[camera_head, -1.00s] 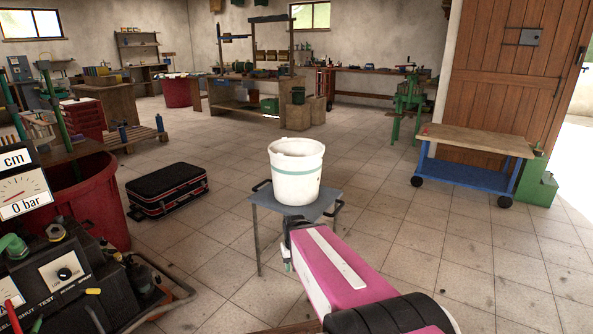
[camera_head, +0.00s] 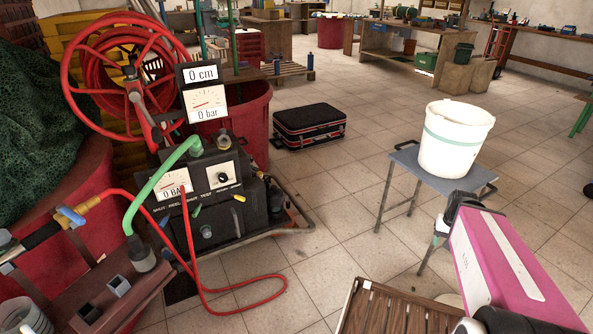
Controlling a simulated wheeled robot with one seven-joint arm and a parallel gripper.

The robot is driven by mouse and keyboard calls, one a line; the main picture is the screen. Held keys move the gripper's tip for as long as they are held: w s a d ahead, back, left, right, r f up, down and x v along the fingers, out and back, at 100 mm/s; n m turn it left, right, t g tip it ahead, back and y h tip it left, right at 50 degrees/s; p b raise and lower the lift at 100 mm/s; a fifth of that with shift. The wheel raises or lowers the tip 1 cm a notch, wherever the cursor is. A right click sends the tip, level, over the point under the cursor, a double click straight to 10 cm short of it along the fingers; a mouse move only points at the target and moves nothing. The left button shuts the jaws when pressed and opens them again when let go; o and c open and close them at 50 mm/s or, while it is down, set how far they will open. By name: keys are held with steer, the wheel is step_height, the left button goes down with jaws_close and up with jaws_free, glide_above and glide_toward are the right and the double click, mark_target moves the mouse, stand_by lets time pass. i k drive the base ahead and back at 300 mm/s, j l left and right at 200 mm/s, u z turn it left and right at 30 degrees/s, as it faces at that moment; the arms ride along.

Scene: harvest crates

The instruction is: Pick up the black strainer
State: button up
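I cannot clearly pick out a black strainer. A dark, cup-shaped end piece (camera_head: 143,256) hangs on the green hose (camera_head: 160,165) at the lower left; I cannot tell whether it is the strainer. My gripper (camera_head: 440,240) is at the right, at the far end of my pink arm, in front of the small grey table (camera_head: 425,171). It is far to the right of the hose end. Its fingers are small and partly hidden by my arm, so their opening does not show.
A white bucket (camera_head: 455,138) stands on the grey table beyond my gripper. A black test machine (camera_head: 215,205) with gauges and a red hose (camera_head: 240,308) fill the left side. A slatted wooden crate (camera_head: 385,310) is at the bottom. Tiled floor lies clear in the middle.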

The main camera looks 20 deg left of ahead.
mark_target(141, 254)
steer(key=u, duration=2.7)
